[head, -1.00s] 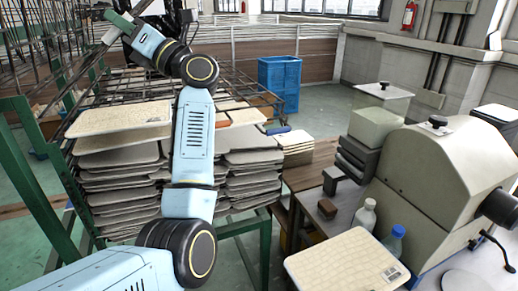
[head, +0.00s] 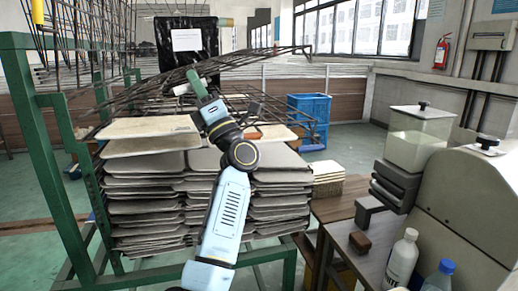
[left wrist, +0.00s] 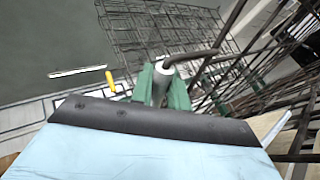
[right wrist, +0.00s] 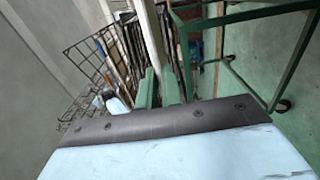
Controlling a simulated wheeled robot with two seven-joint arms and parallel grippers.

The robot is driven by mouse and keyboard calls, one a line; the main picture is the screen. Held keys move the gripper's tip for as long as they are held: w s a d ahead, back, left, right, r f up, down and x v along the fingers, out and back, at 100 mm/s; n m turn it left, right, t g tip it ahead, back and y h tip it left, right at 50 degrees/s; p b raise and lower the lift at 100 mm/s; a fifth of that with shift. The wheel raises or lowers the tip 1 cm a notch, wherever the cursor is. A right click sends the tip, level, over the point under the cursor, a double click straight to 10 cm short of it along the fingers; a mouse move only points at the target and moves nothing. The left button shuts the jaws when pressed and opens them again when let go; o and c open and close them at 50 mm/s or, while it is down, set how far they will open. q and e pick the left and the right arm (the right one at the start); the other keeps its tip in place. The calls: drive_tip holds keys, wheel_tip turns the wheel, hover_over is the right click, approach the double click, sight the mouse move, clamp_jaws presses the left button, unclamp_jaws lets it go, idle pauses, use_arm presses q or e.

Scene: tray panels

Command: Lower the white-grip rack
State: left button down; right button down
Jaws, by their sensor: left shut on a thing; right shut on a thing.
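The white-grip rack (head: 245,62) is a dark wire frame that slants over the stacked trays in the head view. Its white grip (head: 182,89) is at the near left side of the rack. My left gripper (head: 197,84) is shut on this grip, and the left wrist view shows its green fingers on both sides of the white grip (left wrist: 161,72), where a dark bent bar leads off right. My right gripper (right wrist: 160,88) is shut on a pale bar (right wrist: 152,35) in the right wrist view. The right gripper cannot be made out in the head view.
Stacks of pale trays (head: 150,190) fill the green stand (head: 45,150) below the rack. Upright wire racks stand behind at left, one with a yellow grip (head: 38,12). A bench with a beige machine (head: 465,200) and bottles (head: 403,255) is at right. A blue crate (head: 308,115) stands behind.

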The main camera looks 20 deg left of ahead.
use_arm(q)
drive_tip(key=shift+r, duration=0.1)
drive_tip(key=c, duration=1.4)
unclamp_jaws()
drive_tip(key=shift+o, duration=1.4)
drive_tip(key=b+v, duration=0.1)
drive_tip(key=v, duration=0.7)
drive_tip(key=shift+w+a+f+b, duration=0.25)
drive_tip(key=shift+f+b, duration=0.1)
drive_tip(key=shift+f, duration=0.25)
drive_tip(key=v, duration=0.2)
drive_tip(key=shift+d, duration=0.35)
drive_tip(key=shift+s+d, duration=0.6)
drive_tip(key=shift+d, duration=0.25)
drive_tip(key=shift+c, duration=1.3)
drive_tip(key=shift+w+a+f, duration=0.2)
drive_tip(key=shift+a+f, duration=0.1)
drive_tip(key=shift+a, duration=0.05)
